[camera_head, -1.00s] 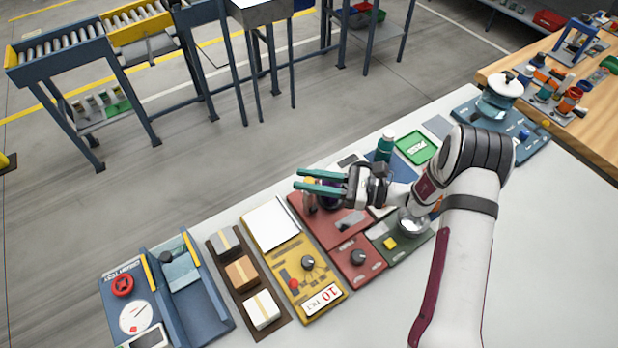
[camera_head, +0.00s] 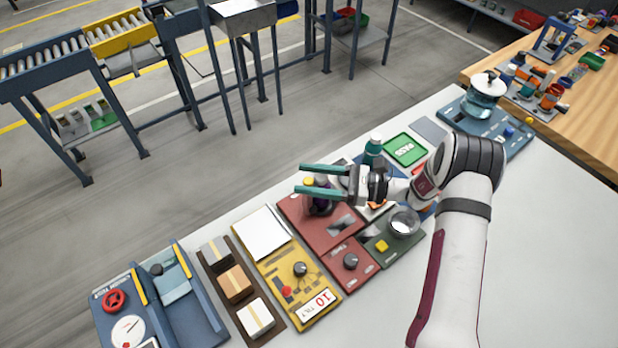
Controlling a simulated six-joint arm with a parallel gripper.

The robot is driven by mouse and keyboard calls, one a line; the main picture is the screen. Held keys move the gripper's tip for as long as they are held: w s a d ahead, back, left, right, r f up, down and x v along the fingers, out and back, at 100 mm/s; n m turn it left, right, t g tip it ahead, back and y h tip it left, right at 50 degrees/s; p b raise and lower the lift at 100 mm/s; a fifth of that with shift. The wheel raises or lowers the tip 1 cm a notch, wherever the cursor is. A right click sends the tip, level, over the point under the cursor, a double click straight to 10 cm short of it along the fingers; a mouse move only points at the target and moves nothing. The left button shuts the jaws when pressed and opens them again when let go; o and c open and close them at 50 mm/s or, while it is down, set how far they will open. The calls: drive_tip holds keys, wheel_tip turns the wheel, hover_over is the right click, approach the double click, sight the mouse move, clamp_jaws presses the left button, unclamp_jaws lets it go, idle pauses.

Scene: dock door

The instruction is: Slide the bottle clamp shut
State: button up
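My gripper (camera_head: 300,178) is open, with two teal fingers pointing left and a clear gap between them. It is above the far part of the red board (camera_head: 327,222). A dark purple round object (camera_head: 321,196) shows just below the lower finger. A teal bottle with a white cap (camera_head: 372,150) stands to the right, behind my wrist. I cannot tell for sure which part is the bottle clamp; my wrist hides much of the area around the bottle. Nothing is visibly held between the fingers.
A yellow board (camera_head: 268,255), a brown tray with three blocks (camera_head: 262,336) and a blue fixture (camera_head: 203,315) lie to the left. A green board with a metal bowl (camera_head: 404,222) is below my wrist. The near bench top (camera_head: 390,315) is clear.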

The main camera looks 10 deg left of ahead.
idle(0.3)
drive_tip(key=d, duration=1.5)
drive_tip(key=shift+d, duration=0.35)
drive_tip(key=s+a+r+n+g+h, duration=0.4)
drive_tip(key=s+a+r+n+h, duration=0.25)
drive_tip(key=s+r, duration=0.45)
drive_tip(key=s+d+n+t+h, duration=0.2)
drive_tip(key=s+h, duration=0.3)
drive_tip(key=s, duration=0.3)
drive_tip(key=s+d+f+n+t+h, duration=0.1)
drive_tip(key=s+n+h, duration=0.3)
drive_tip(key=s, duration=0.5)
drive_tip(key=shift+s+d+t+h, duration=0.3)
drive_tip(key=shift+d+t+h, duration=0.05)
drive_tip(key=shift+d+t, duration=0.1)
